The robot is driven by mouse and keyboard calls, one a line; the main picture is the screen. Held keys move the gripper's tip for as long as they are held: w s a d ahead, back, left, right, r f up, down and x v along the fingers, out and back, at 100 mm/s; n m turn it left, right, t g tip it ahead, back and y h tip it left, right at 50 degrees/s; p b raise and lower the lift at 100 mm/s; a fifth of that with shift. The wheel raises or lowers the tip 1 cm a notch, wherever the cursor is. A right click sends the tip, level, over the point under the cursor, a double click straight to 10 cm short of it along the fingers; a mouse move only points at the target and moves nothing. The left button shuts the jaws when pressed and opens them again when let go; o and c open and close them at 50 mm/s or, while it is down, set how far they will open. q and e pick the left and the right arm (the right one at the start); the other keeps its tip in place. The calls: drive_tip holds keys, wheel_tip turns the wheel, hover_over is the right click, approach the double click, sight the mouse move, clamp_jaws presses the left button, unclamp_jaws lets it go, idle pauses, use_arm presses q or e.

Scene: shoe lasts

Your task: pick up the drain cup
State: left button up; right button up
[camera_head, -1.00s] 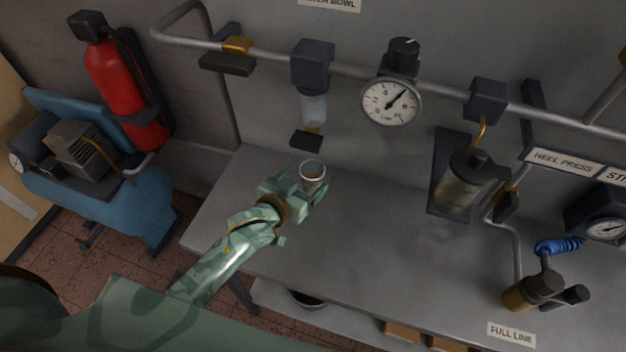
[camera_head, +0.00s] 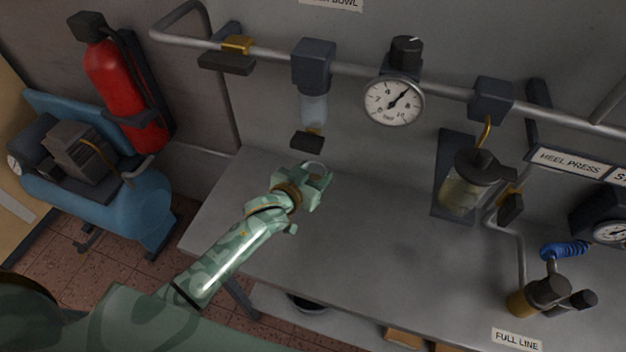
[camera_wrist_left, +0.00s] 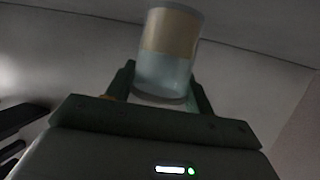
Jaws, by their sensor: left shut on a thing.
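The drain cup (camera_wrist_left: 168,52) is a small see-through cup with a tan part and a pale blue-grey part in the left wrist view. It stands between the two fingers of my left gripper (camera_wrist_left: 160,88). In the head view, only the pale rim of the cup (camera_head: 315,165) shows; the hand hides the rest. My left gripper (camera_head: 313,178) is shut on the cup, over the back left of the grey bench. I cannot tell how far the cup is from the bench top. My right gripper is not in view.
A filter bowl (camera_head: 313,108) with a dark valve below hangs just behind the hand. A pressure gauge (camera_head: 394,100) and pipe run along the wall. A lubricator jar (camera_head: 465,187) stands to the right. The middle of the grey bench (camera_head: 360,240) is clear.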

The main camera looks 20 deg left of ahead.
use_arm(q)
drive_tip(key=shift+r, duration=0.1)
drive_tip(key=shift+r+p, duration=0.45)
drive_tip(key=shift+r, duration=0.4)
drive_tip(key=s+d+r+p, duration=0.3)
drive_tip(key=s+r+p, duration=0.1)
drive_tip(key=s+r, duration=0.7)
drive_tip(key=shift+s+d+p, duration=0.3)
drive_tip(key=shift+s, duration=0.9)
